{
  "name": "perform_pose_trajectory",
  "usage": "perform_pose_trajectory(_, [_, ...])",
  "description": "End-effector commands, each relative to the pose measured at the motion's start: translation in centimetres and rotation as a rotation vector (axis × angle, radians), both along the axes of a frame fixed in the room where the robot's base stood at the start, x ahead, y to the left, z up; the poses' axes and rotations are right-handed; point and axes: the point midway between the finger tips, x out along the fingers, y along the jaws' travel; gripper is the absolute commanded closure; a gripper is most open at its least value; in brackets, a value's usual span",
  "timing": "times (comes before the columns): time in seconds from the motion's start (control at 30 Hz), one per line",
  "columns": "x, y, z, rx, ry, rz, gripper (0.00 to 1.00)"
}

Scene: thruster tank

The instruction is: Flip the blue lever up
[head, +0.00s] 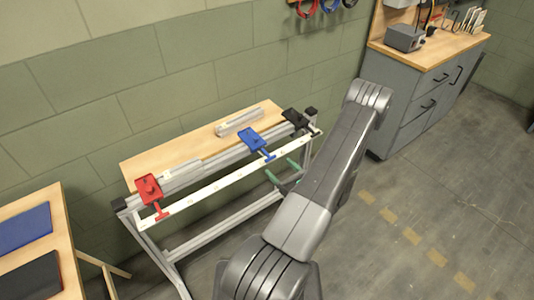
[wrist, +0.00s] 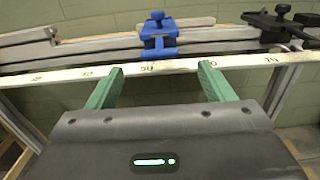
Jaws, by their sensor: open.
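The blue lever (head: 264,154) sticks out from a blue block (head: 250,138) on the metal rail, reaching forward over the white numbered strip. In the wrist view the blue lever (wrist: 158,36) is centred above the strip, beyond my fingers. My gripper (head: 281,170) has green fingers and is open and empty. It is in front of the strip, a little right of and lower than the lever. In the wrist view the gripper (wrist: 161,72) has its fingertips at the strip's lower edge, one each side of the lever, apart from it.
A red lever unit (head: 149,188) is at the rail's left end and a black one (head: 295,118) at its right. The white strip (head: 215,187) runs along the front. A grey cabinet (head: 410,95) stands right; a wooden table (head: 62,235) is left.

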Motion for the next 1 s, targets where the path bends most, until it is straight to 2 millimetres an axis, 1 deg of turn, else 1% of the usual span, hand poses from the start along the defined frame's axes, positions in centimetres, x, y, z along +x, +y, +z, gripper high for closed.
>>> perform_pose_trajectory(0.03, [0.8,0.8,0.3,0.000,-0.001,0.005,0.25])
perform_pose_trajectory(0.2, [3.6,2.9,0.3,0.000,-0.001,0.006,0.25])
perform_pose_trajectory(0.4, [6.1,4.7,0.2,0.000,-0.001,0.004,0.25])
perform_pose_trajectory(0.6, [7.3,5.4,0.1,0.000,0.000,0.002,0.25])
perform_pose_trajectory(0.87, [7.4,5.4,0.0,0.000,0.000,0.001,0.25])
perform_pose_trajectory(0.9, [7.4,5.4,0.0,0.000,0.000,0.001,0.29])
perform_pose_trajectory(0.97, [7.4,5.4,0.0,0.000,0.000,0.001,0.40])
perform_pose_trajectory(1.0, [7.4,5.4,0.0,0.000,0.000,0.001,0.48])
